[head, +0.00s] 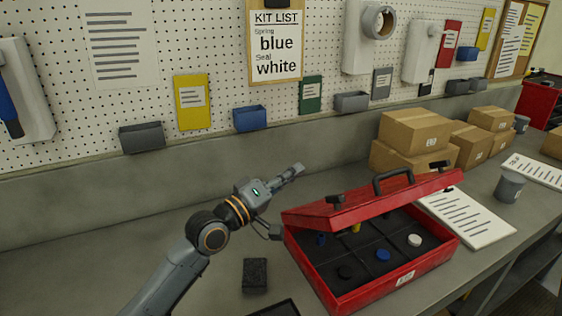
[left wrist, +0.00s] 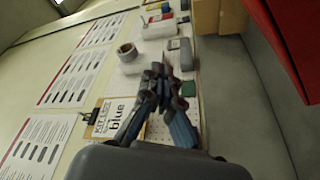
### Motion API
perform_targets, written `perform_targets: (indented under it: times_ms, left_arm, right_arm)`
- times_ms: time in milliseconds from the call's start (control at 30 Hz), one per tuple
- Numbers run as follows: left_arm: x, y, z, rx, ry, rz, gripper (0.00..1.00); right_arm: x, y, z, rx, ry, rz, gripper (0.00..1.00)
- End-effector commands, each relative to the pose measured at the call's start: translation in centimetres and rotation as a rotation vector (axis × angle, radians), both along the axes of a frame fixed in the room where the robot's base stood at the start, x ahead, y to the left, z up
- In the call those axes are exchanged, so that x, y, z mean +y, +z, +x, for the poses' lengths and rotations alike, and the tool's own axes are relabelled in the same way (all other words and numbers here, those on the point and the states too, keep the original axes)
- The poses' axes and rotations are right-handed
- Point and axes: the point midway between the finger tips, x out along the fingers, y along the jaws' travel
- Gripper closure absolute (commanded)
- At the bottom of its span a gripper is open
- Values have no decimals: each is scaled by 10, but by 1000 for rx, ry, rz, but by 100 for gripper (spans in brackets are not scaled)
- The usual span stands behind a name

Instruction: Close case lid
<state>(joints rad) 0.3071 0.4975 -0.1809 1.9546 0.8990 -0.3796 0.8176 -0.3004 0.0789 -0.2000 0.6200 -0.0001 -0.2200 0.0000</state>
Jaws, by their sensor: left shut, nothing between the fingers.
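The red case (head: 388,292) stands on the grey bench with its lid (head: 370,203) partly raised, tilted over the back of the dark inside. A black handle (head: 393,180) and two black latches show on the lid. Inside are a blue part (head: 383,255), a white part (head: 414,240) and several other small parts. My left gripper (head: 298,168) is shut and empty, above the bench just behind and left of the lid, apart from it in the picture. In the left wrist view its closed fingers (left wrist: 158,75) show, with a red surface, probably the lid, at top right. My right gripper is not seen.
Cardboard boxes (head: 415,132) stand behind the case. A white printed sheet (head: 470,220) and a grey cup (head: 509,186) lie to its right. A dark block (head: 255,275) sits left of the case. The pegboard wall rises behind; the bench at the back left is clear.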

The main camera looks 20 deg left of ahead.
Motion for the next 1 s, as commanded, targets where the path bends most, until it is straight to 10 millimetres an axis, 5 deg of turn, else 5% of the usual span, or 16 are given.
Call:
perform_targets:
  times_ms: [400, 1000]
  left_arm:
    - [-52, -46, -51, -191, 0, 190, 100]
    - [-72, -76, -72, -189, 1, 192, 100]
  right_arm:
    - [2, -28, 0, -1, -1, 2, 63]
    - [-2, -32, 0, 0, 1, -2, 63]
